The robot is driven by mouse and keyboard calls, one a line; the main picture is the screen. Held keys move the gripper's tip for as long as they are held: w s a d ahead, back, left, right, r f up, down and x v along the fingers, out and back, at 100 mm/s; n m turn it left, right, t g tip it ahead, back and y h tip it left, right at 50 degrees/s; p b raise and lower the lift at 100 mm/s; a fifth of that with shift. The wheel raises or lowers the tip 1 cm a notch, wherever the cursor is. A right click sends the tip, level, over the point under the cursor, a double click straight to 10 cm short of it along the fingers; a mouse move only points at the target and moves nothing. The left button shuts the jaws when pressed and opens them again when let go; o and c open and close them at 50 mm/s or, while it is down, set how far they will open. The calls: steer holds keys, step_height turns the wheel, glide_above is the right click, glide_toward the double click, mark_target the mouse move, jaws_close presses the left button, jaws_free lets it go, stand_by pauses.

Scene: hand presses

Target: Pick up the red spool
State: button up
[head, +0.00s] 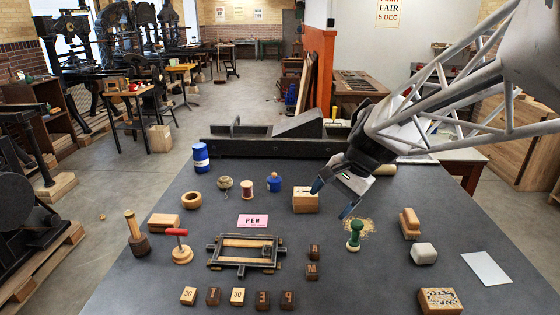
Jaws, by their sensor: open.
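The red spool (247,189) stands upright on the dark table, a small wooden spool wound with reddish thread. It is between a round greenish item (225,184) on its left and a small blue jar (274,183) on its right. My gripper (333,198) is to the right of the spool, past the blue jar, with its blue-tipped fingers apart and nothing visible between them. Its left fingertip overlaps the edge of a wooden block (305,203) in the picture; I cannot tell whether they touch.
A blue tin (201,157) and a wooden ring (191,201) are left of the spool. A pink card (253,221) and a framed press bed (245,252) lie in front. A green-handled stamp (355,236) stands near my gripper. A dark beam (260,143) lies behind.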

steer(key=w+a+f+m+y, duration=0.2)
steer(key=w+a+f+m, duration=0.15)
steer(key=w, duration=0.65)
steer(key=w+a+f+m+y, duration=0.25)
steer(key=w+a, duration=0.25)
steer(key=w, duration=0.6)
steer(key=m+y, duration=0.4)
steer(key=m, duration=0.1)
glide_toward(249, 184)
steer(key=shift+d+r, duration=0.15)
steer(key=shift+d, duration=0.25)
steer(key=shift+x, duration=3.4)
steer(key=shift+a, duration=0.1)
steer(key=shift+x, duration=2.45)
steer(key=shift+w, duration=0.1)
steer(key=shift+c, duration=0.4)
